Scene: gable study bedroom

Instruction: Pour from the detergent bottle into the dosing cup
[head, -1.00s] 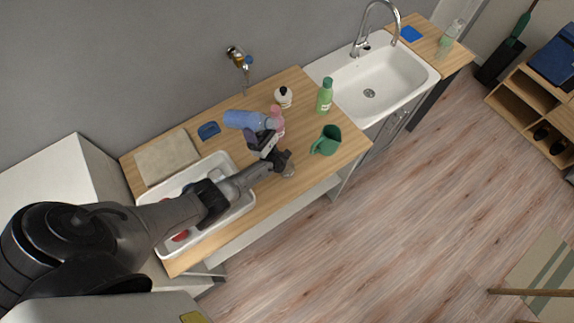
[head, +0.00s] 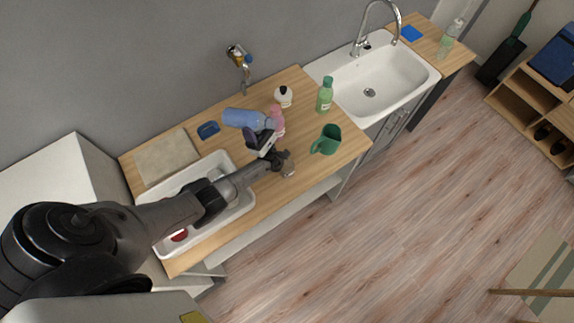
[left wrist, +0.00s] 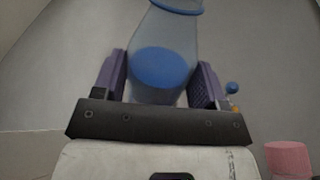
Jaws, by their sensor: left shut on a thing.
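The detergent bottle (head: 243,118) is translucent blue and strongly tilted, lying nearly sideways in the head view, above the wooden counter. My left gripper (head: 262,139) is shut on it. In the left wrist view the bottle (left wrist: 162,70) stands between the purple fingers (left wrist: 163,85), with blue showing inside and a blue ring at its top edge. A pink item (head: 278,114) is beside the bottle's right end, partly hidden; it also shows at the lower right of the left wrist view (left wrist: 290,160). It may be the dosing cup; I cannot tell. No poured stream is visible. My right gripper is out of view.
A green mug (head: 327,140), green bottle (head: 325,96) and white bottle (head: 283,96) stand to the right. A white tub (head: 240,207) lies under my left arm. A blue sponge (head: 208,130) and beige board (head: 167,158) are at the left. The sink (head: 385,75) is beyond.

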